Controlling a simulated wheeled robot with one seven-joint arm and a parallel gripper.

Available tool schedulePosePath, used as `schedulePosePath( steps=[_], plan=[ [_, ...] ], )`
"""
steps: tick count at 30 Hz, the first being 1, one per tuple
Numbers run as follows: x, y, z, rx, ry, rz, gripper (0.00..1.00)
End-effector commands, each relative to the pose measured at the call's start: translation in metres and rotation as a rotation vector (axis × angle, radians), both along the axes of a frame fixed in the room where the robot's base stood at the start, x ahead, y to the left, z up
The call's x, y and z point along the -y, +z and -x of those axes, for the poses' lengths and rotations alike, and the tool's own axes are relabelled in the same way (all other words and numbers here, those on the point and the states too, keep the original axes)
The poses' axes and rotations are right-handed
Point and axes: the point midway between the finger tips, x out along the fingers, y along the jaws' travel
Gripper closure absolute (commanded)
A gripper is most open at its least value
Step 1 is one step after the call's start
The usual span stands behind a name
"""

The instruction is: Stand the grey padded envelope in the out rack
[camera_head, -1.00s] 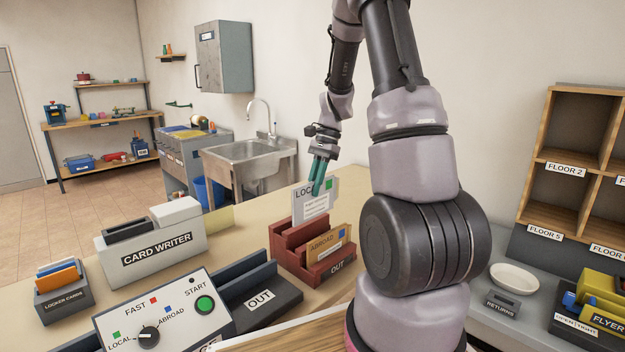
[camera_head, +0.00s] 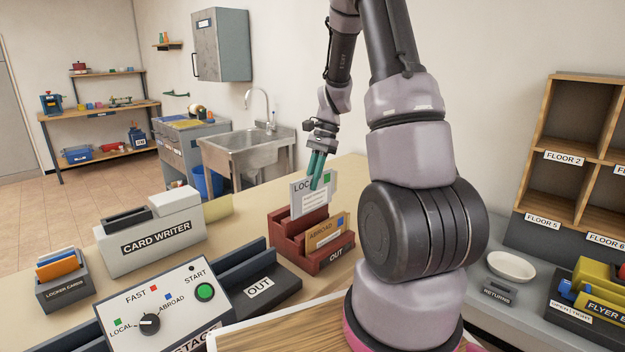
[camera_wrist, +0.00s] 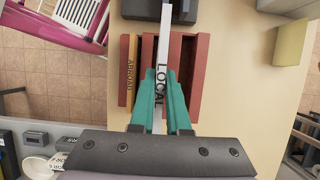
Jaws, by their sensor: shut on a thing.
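The grey padded envelope (camera_head: 299,199), marked LOCAL, is upright between the teal fingers of my gripper (camera_head: 317,170). My gripper is shut on its upper part. The wrist view shows the envelope edge-on (camera_wrist: 164,45) between the fingers (camera_wrist: 160,100). The red-brown out rack (camera_head: 310,264), labelled OUT, is directly below. The envelope lines up with a gap between the rack walls (camera_wrist: 203,60), and its lower edge is hidden behind them, so I cannot tell whether it touches the bottom. A tan envelope marked ABROAD (camera_head: 326,233) stands in the rack's front slot.
The card writer (camera_head: 155,245) and the locker cards box (camera_head: 62,278) stand to the left. A dark OUT tray (camera_head: 272,290) and control panel (camera_head: 165,310) are in front. Shelves labelled by floor (camera_head: 545,185) stand at right. The counter behind the rack is clear.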

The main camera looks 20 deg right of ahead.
Motion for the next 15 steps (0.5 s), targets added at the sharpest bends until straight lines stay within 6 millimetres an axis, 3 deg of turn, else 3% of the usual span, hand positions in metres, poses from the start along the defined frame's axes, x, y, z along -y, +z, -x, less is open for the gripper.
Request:
schedulePosePath(
  steps=[15],
  plan=[
    [0.000, -0.027, 0.000, -0.002, -0.001, 0.000, 1.00]
  ],
)
